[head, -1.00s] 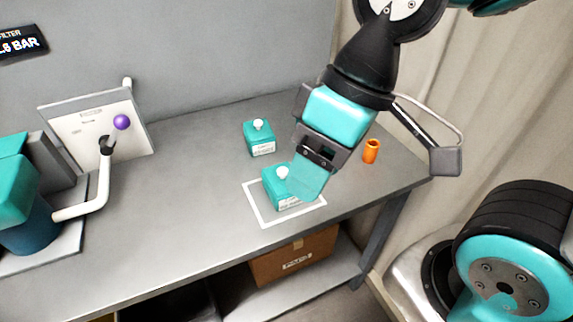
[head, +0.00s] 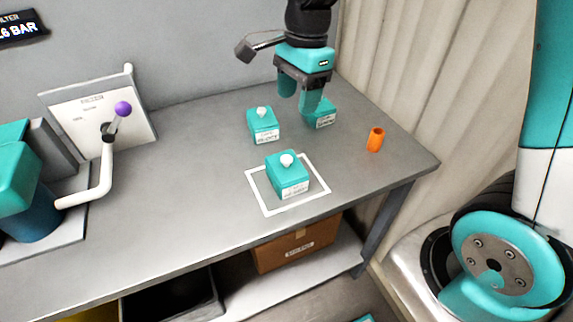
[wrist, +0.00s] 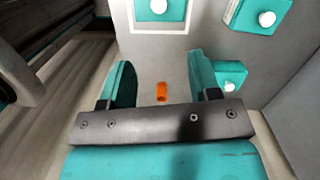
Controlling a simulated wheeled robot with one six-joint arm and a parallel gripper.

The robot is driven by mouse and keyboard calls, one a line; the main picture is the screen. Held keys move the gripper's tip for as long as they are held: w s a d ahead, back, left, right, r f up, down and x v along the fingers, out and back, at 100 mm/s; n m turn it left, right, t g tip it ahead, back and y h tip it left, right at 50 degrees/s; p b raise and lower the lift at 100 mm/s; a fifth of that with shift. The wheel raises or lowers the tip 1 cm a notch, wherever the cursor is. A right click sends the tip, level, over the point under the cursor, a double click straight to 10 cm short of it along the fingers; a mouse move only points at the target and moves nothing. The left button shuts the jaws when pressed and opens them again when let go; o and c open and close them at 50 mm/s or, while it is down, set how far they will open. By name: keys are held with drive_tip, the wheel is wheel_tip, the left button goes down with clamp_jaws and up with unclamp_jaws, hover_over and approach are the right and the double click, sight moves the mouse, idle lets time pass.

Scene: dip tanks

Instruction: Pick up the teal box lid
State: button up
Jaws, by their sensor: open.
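Three teal boxes with white-knobbed lids are on the grey bench. One teal box (head: 287,179) sits inside a white square outline (head: 264,205). A second box (head: 263,124) is behind it to the left. A third box (head: 325,117) is at the back, partly hidden by my gripper. My gripper (head: 297,106) is open and empty, above the bench in front of the third box. In the wrist view, the third box (wrist: 229,76) shows beside the right finger of my gripper (wrist: 160,60). The outlined box (wrist: 159,12) and second box (wrist: 263,14) are at the top edge.
An orange cylinder (head: 375,139) stands near the bench's right edge. At left is a panel (head: 92,118) with a purple-knobbed lever (head: 123,108) and a white pipe (head: 100,185). A cardboard box (head: 297,246) is on the shelf below. The front middle of the bench is clear.

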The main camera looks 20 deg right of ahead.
hover_over(287, 158)
drive_tip(key=d, duration=0.1)
wheel_tip(287, 158, down, 9)
drive_tip(key=shift+w+d+p, duration=0.1)
drive_tip(key=shift+p, duration=0.25)
drive_tip(key=shift+a+f+p, duration=0.2)
drive_tip(key=shift+f, duration=0.65)
drive_tip(key=shift+a+f+p, duration=0.15)
drive_tip(key=shift+a+f, duration=0.05)
drive_tip(key=shift+f, duration=0.7)
drive_tip(key=shift+a+f+p, duration=0.2)
drive_tip(key=shift+f, duration=0.65)
drive_tip(key=c, duration=1)
